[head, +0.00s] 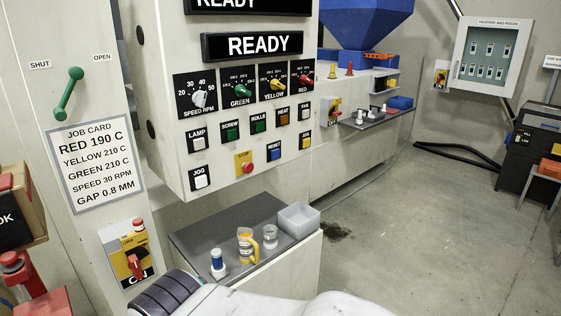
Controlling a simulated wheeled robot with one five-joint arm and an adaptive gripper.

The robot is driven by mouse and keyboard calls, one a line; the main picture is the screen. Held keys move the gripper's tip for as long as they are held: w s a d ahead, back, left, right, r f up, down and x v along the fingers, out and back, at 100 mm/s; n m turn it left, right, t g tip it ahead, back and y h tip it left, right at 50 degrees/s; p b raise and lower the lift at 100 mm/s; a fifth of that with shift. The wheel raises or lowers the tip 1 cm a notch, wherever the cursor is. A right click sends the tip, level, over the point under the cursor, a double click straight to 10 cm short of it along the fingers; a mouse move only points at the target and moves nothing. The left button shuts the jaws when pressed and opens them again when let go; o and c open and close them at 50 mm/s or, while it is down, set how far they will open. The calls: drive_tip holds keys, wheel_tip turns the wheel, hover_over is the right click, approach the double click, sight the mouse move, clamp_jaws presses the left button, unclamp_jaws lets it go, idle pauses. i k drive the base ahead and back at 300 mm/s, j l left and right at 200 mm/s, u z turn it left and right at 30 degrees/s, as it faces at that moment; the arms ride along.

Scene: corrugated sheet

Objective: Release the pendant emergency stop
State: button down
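No pendant can be made out for certain in the head view. A red mushroom button on a yellow plate marked STOP (244,163) is on the front of the control panel. At the left edge, a red mushroom head (12,262) tops a red part, and a box marked OK (12,215) stands above it; what they belong to is cut off. Another red button (138,225) sits above a yellow rotary switch (132,262) marked ON. I cannot tell whether any of these buttons is pressed in. My gripper is not visible; only pale and black parts of mine show at the bottom.
The control panel (222,118) juts out with knobs and buttons. A green lever (68,93) is at left. Open floor (400,220) lies to the right.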

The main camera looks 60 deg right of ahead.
sight(248, 167)
drive_tip(key=l+z, duration=0.1)
drive_tip(key=z, duration=1.45)
